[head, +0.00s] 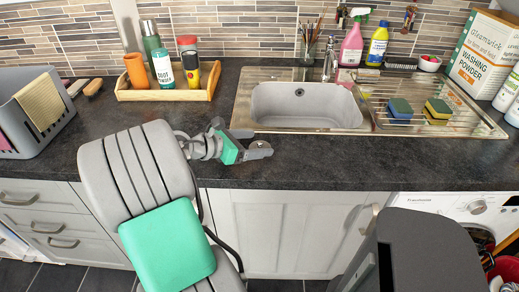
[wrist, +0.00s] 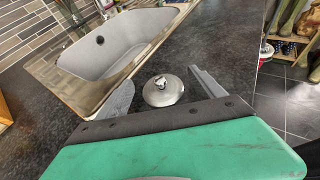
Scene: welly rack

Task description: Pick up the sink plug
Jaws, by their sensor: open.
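The sink plug (wrist: 162,91) is a round, silvery metal disc with a small knob on top. It lies flat on the dark worktop in front of the sink. In the wrist view my gripper (wrist: 160,76) is open, with one finger to the left of the plug and the other to its right. Nothing is held. In the head view my gripper (head: 244,141) is low over the worktop, just before the sink's near left corner. The plug is hard to make out there among the fingers.
The sink (head: 300,106) and its drainer with two sponge stacks (head: 400,109) lie behind and right. A wooden tray (head: 168,95) with bottles stands back left, and a grey rack (head: 30,112) at far left. The worktop's front edge is close. Worktop right of my gripper is clear.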

